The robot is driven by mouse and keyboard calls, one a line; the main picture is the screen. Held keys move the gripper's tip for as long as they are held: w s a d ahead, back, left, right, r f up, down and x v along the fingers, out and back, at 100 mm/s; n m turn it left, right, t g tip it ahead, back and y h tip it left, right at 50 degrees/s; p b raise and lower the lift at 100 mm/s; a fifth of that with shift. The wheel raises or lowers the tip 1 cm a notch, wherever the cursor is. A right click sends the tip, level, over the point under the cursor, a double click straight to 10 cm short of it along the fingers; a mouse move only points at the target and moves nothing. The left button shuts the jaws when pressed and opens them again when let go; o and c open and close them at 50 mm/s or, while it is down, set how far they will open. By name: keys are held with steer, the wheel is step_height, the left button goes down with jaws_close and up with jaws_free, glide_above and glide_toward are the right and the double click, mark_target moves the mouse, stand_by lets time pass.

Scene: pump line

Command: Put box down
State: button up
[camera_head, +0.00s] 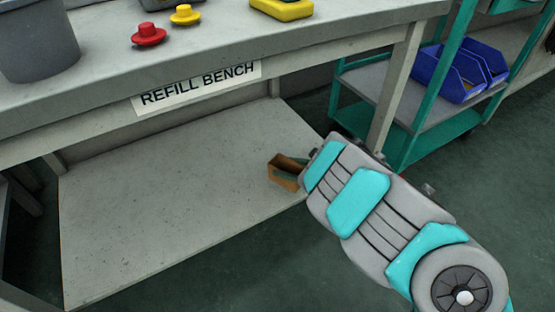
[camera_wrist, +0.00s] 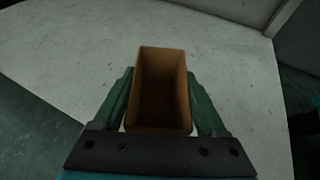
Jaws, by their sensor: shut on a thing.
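A small open-topped brown box (camera_wrist: 160,92) sits between the two green fingers of my gripper (camera_wrist: 163,105) in the wrist view; the fingers are shut on its sides. Its inside looks dark and I see nothing in it. In the head view the box (camera_head: 284,171) shows at the right end of the bench's lower shelf (camera_head: 170,205), close to the shelf's front edge. My arm hides most of the gripper there. I cannot tell whether the box touches the shelf or hangs just above it.
The refill bench top (camera_head: 230,45) lies above the shelf, with a grey bin (camera_head: 38,40), a red knob (camera_head: 148,35) and a yellow knob (camera_head: 185,15). A bench leg (camera_head: 395,95) stands right of the box. A green cart (camera_head: 400,145) holds blue bins (camera_head: 450,75). The shelf's left and middle are clear.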

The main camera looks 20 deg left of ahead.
steer(key=shift+w+a+f, duration=0.7)
steer(key=shift+w+a, duration=0.15)
steer(key=shift+w, duration=0.2)
steer(key=shift+w+a+f, duration=0.75)
steer(key=shift+w+a, duration=0.05)
steer(key=shift+w, duration=0.2)
steer(key=shift+w+a+f, duration=0.7)
steer(key=shift+w+a, duration=0.15)
steer(key=shift+w, duration=0.2)
steer(key=shift+f+b, duration=0.15)
steer(key=shift+b, duration=0.25)
steer(key=o, duration=1.2)
steer(key=shift+o, duration=0.2)
steer(key=shift+r+p, duration=0.25)
steer(key=shift+p, duration=0.1)
steer(key=v, duration=1.2)
